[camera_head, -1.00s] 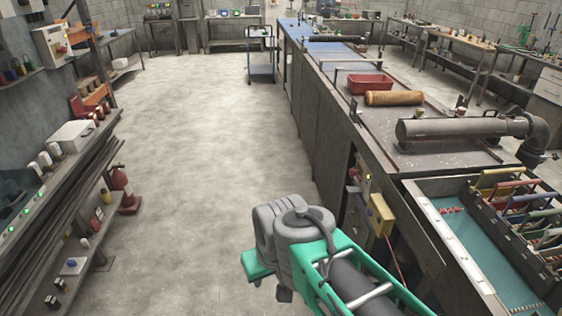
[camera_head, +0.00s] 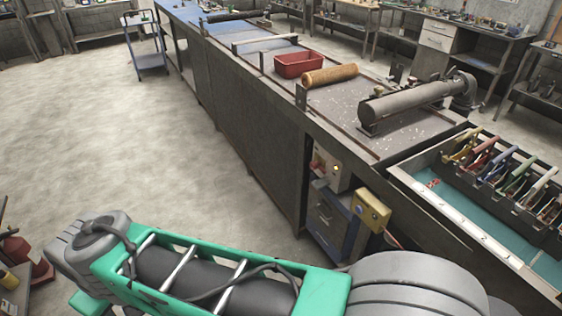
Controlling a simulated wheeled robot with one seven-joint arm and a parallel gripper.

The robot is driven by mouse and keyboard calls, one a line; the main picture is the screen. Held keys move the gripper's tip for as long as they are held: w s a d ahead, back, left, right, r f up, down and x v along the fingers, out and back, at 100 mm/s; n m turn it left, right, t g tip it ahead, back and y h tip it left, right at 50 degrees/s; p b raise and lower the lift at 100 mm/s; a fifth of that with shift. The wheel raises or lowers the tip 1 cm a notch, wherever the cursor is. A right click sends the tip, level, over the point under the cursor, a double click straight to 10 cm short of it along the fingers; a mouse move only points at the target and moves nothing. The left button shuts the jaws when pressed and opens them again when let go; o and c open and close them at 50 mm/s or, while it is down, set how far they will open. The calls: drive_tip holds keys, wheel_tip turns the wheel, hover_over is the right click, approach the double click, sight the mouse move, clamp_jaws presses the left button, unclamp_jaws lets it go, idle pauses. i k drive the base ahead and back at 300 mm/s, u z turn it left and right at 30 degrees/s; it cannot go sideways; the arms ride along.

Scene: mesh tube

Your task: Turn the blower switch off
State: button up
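A yellow control box (camera_head: 371,210) with a small round knob hangs on the bench's side, below the worktop. Beside it, to the left, a grey switch box (camera_head: 328,170) carries a lit yellow spot and a small red part. I cannot tell from this view which one holds the blower switch, or its position. A grey metal cylinder with an elbow pipe (camera_head: 415,102) lies on the worktop above them. My arm crosses the bottom of the picture, apart from both boxes. My gripper is not in view.
The long bench (camera_head: 240,130) runs away to the upper left, with a red bin (camera_head: 299,65) and a brown roll (camera_head: 330,76) on it. A tray (camera_head: 455,215) of coloured-handled tools is at right. The floor (camera_head: 120,140) left of the bench is clear.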

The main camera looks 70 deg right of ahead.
sight(314, 165)
drive_tip(key=z, duration=0.5)
drive_tip(key=i, duration=1.4)
drive_tip(key=z, duration=0.8)
drive_tip(key=i, duration=0.25)
drive_tip(key=z, duration=0.25)
